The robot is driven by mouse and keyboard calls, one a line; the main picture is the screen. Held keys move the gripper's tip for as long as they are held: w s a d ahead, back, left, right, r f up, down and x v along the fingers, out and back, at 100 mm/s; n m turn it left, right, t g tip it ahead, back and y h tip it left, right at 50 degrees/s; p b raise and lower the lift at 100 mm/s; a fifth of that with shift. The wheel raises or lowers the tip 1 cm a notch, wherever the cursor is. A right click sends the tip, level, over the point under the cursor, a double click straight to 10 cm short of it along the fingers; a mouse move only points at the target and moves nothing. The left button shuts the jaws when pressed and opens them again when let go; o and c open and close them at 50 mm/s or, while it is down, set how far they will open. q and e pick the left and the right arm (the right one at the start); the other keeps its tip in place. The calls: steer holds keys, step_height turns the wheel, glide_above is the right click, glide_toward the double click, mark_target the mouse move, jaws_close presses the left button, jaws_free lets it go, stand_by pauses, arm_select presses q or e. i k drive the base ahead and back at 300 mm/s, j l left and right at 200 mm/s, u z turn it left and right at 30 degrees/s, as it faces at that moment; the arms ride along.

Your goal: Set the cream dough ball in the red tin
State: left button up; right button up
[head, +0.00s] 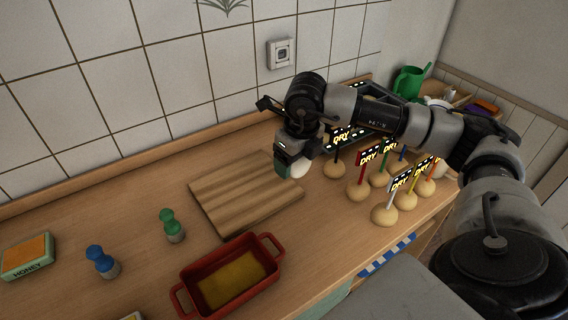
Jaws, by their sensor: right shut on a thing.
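My right gripper (290,165) reaches in from the right and hangs above the counter, near the right end of the wooden board. It is shut on the cream dough ball (300,168), which shows as a pale rounded lump at the fingertips, partly hidden by a finger. The red tin (250,288), a rectangular dish with two handles and a yellow-brown inside, sits at the front of the counter, below and left of the gripper. No dough ball shows in it. My left gripper is out of view.
A wooden board (240,192) lies behind the tin. Left are a green-topped shaker (168,215), a blue-topped shaker (97,255) and a honey box (28,256). Several tan balls with DRY signs (384,214) crowd the right. A green watering can (408,82) stands behind.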

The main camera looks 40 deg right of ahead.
mark_target(232, 279)
steer(key=k+l+u, duration=0.1)
steer(key=k+u, duration=0.7)
steer(key=u, duration=0.15)
